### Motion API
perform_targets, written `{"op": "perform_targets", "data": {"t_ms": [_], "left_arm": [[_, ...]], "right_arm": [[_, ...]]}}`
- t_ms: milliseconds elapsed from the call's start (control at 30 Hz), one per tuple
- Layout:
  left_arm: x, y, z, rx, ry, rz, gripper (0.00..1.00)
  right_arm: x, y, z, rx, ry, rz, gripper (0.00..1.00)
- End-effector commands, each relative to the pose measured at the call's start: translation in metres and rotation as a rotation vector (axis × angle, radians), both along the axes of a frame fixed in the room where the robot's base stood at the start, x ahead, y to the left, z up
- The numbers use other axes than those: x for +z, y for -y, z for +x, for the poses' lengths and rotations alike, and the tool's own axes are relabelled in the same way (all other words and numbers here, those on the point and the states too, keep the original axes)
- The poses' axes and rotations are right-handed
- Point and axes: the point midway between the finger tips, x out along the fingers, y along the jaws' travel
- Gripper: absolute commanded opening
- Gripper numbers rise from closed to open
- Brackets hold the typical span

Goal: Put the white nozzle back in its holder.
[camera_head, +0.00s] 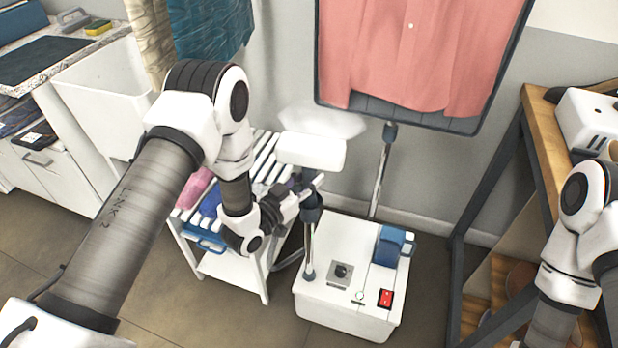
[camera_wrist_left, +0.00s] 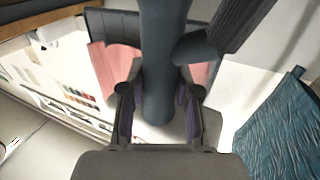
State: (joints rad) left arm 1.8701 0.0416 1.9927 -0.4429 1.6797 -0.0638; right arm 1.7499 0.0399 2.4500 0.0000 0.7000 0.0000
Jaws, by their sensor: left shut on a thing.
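The white nozzle (camera_head: 310,151) is a pale block held up in front of the wall, with a faint white haze above it. My left gripper (camera_head: 290,200) is shut just below it, apparently on its dark handle; that dark blue-grey handle (camera_wrist_left: 160,85) stands between the fingers (camera_wrist_left: 160,112) in the left wrist view. A short metal post with a dark blue top (camera_head: 311,208), which looks like the holder, rises from the white steamer base (camera_head: 340,318) right beside the gripper. I cannot tell whether they touch. My right arm shows at the right edge, its gripper out of frame.
A pink shirt (camera_head: 415,50) hangs on a dark board on a second pole (camera_head: 381,175) behind. A white rack cart (camera_head: 232,268) with folded cloths stands left of the base. A wooden-topped, dark-framed shelf (camera_head: 545,125) is at right. Floor in front is clear.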

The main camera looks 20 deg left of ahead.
Motion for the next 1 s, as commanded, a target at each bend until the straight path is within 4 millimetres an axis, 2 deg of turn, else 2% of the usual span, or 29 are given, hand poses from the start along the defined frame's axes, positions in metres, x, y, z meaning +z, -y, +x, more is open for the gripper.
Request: {"op": "perform_targets", "data": {"t_ms": [1000], "left_arm": [[-0.0042,0.0,-0.0002,0.0,0.002,-0.001,0.0]], "right_arm": [[-0.004,0.0,0.0,0.0,0.0,0.0,0.4]]}}
